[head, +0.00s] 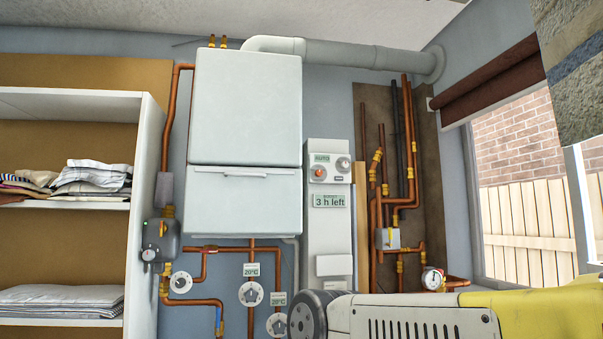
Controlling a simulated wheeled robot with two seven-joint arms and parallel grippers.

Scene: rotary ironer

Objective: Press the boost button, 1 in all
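A tall white control panel (329,225) hangs on the wall right of the boiler. Near its top are an AUTO label (321,158), a round orange-red button or knob (319,172) and a grey round knob (342,164). A small dark piece (340,178) sits below the grey knob. A green display (329,201) reads "3 h left"; the small lettering above it is too small to read. I cannot tell for certain which part is the boost button. Neither gripper shows; a yellow and white arm link crosses the bottom right.
A white boiler (245,110) is left of the panel. Copper pipes (410,150) and a gauge (432,279) are to the right. Two dials (250,294) with 20°C displays are lower left of the panel. Shelves (70,205) with folded cloth stand at the far left.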

